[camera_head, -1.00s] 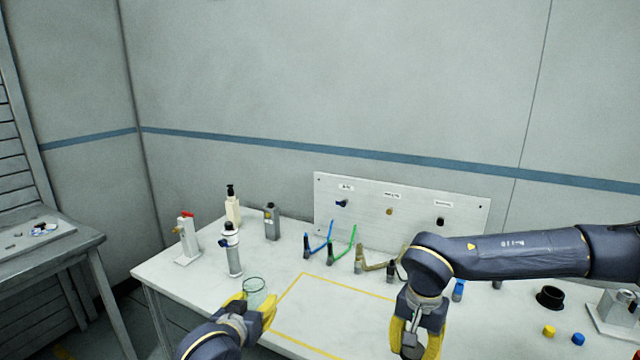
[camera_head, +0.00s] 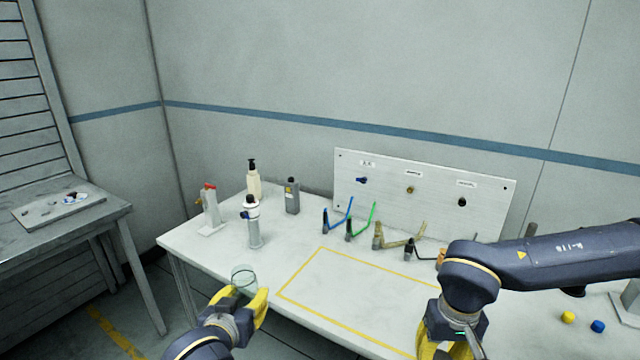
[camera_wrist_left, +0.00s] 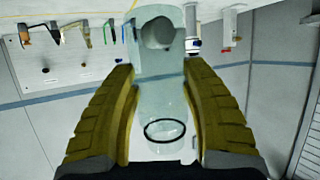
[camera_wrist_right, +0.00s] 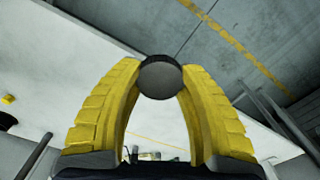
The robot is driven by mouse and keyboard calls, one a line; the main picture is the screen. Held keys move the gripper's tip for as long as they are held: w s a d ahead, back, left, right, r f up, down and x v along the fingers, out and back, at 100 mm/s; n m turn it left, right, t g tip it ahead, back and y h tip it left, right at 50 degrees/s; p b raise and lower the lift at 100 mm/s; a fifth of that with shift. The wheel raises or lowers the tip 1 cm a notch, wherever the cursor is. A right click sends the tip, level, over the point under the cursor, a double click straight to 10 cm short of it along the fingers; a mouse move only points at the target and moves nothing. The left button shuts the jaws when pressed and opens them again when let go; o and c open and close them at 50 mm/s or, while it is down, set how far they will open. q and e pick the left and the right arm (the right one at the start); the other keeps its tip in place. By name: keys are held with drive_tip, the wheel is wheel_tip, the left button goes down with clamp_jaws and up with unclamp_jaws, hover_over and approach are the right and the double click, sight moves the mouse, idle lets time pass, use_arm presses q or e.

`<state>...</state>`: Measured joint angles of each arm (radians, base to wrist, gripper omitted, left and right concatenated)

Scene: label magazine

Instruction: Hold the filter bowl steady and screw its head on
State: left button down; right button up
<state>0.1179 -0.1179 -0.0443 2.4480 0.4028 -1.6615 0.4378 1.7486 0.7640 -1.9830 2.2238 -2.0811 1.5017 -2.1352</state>
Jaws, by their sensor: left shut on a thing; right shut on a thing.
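The clear filter bowl (camera_head: 243,276) is between the yellow fingers of my left gripper (camera_head: 243,298), which is shut on it near the table's front left edge. In the left wrist view the see-through bowl (camera_wrist_left: 160,88) lies between both fingers, with a dark ring (camera_wrist_left: 165,130) showing at its near end. My right gripper (camera_head: 447,350) is at the bottom of the head view, partly cut off. In the right wrist view it is shut on a dark round piece (camera_wrist_right: 160,76), seemingly the filter head, of which one face shows. Bowl and head piece are well apart.
A white cylinder with a dark top (camera_head: 254,224), a pump bottle (camera_head: 254,182), a grey canister (camera_head: 292,196) and a red-topped stand (camera_head: 210,208) stand at back left. A panel (camera_head: 425,190) stands behind coloured hoses. The yellow-taped area (camera_head: 318,250) is mostly clear.

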use_arm(q)
drive_tip(key=shift+d, duration=0.1)
drive_tip(key=s+d+f+m+g+h, duration=0.1)
drive_tip(key=d+f+m+g+h, duration=0.2)
drive_tip(key=d+m+h, duration=0.5)
drive_tip(key=d+f, duration=0.1)
drive_tip(key=d, duration=0.6)
drive_tip(key=shift+f+h, duration=0.25)
drive_tip(key=shift+h, duration=0.15)
drive_tip(key=shift+a, duration=0.1)
use_arm(e)
drive_tip(key=shift+w+a+r, duration=0.1)
drive_tip(key=w+a+r, duration=0.3)
drive_tip(key=a+r, duration=0.1)
drive_tip(key=a, duration=0.4)
drive_tip(key=w+a+r, duration=0.3)
drive_tip(key=a+r, duration=0.2)
drive_tip(key=a, duration=0.4)
drive_tip(key=w+a+r+n, duration=0.1)
drive_tip(key=w+a+r, duration=0.1)
drive_tip(key=a+r, duration=0.3)
drive_tip(key=a, duration=0.3)
drive_tip(key=shift+w+a+r, duration=0.15)
drive_tip(key=shift+w+r, duration=0.1)
drive_tip(key=shift+w, duration=0.15)
drive_tip(key=shift+f, duration=0.1)
drive_tip(key=shift+f, duration=1.9)
drive_tip(key=shift+f, duration=0.2)
